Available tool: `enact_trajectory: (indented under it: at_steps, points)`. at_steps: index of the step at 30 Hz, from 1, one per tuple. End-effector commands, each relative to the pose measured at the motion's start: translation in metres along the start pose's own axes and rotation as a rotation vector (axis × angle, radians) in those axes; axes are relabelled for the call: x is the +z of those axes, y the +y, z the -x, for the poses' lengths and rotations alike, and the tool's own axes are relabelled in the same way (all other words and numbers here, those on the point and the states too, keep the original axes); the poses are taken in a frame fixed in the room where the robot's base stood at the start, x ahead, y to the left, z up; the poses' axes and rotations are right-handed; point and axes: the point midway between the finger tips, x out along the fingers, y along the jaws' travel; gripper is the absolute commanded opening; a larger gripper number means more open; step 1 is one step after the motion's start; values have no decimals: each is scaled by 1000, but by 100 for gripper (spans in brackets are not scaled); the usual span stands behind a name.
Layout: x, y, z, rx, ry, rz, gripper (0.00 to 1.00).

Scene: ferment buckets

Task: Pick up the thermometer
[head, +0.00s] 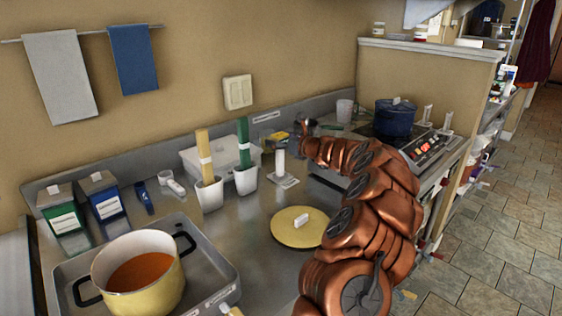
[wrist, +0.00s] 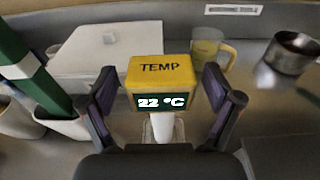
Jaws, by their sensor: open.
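The thermometer shows in the wrist view as a yellow block marked TEMP (wrist: 160,68), with a dark display reading 22 °C. Below it, a white stem stands upright, its foot mostly hidden by my gripper. My gripper (wrist: 161,84) is open, with one dark finger at each side of the yellow block. Small gaps seem to show between fingers and block, and nothing is clamped.
Left of my gripper stand a white lidded box (wrist: 108,48) and a green-handled tool (wrist: 30,72) in a white cup. A yellowish cup (wrist: 206,50) and a metal pot (wrist: 290,52) are behind to the right. A yellow round lid (head: 296,232) lies nearer the front.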

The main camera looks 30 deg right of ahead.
Motion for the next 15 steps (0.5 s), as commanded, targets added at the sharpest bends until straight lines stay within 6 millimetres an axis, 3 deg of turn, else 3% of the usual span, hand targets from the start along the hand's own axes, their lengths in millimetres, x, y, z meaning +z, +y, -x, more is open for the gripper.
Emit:
enact_trajectory:
  at_steps: [6, 15]
  points:
    - [0, 0, 0, 0, 0, 0, 90]
    - [0, 0, 0, 0, 0, 0, 58]
